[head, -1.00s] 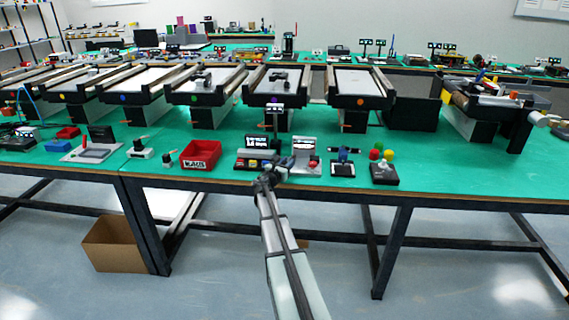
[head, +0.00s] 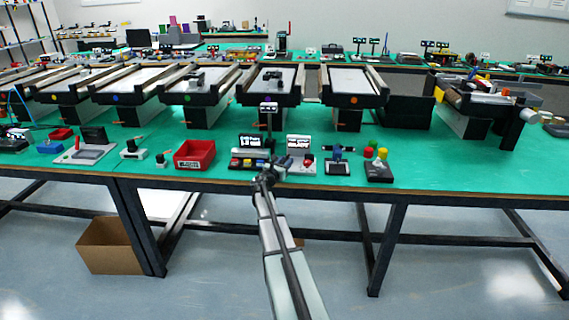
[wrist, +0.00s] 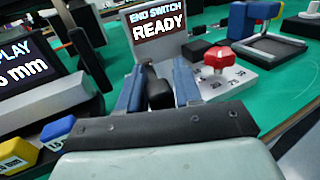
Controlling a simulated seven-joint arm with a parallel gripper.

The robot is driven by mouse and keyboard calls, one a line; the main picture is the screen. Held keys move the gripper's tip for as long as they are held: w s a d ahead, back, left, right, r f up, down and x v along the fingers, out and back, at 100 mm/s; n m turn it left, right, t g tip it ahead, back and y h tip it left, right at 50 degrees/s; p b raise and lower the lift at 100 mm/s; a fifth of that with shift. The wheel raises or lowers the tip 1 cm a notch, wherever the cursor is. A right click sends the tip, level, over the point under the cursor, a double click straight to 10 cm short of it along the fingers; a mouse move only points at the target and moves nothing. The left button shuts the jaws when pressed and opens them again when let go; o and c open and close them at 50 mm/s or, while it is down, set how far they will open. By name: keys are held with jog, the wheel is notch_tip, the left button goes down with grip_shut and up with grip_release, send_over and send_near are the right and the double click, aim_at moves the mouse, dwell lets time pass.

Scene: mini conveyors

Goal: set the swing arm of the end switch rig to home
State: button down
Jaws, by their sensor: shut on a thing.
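The end switch rig (head: 299,145) stands near the front edge of the green table, just beyond my gripper (head: 268,178). In the wrist view, its upright grey panel (wrist: 158,32) has a screen reading "END SWITCH READY". A red knob (wrist: 217,57) sits on its pale base at the right, beside printed marks. My gripper (wrist: 160,90) has its blue fingers on either side of a black upright piece (wrist: 160,95), shut on it. This piece appears to be the swing arm's handle. Its lower part and pivot are hidden by the fingers and the gripper body.
A display unit (wrist: 35,75) with blue and yellow buttons stands close on the left. A blue and black device (wrist: 265,35) stands on the right. A red bin (head: 194,155) lies farther left.

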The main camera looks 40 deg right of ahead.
jog(key=shift+s+d, duration=0.1)
dwell(0.3)
jog(key=c, duration=1)
grip_release()
jog(key=shift+o, duration=0.2)
jog(key=v, duration=1.4)
jog(key=shift+c, duration=0.4)
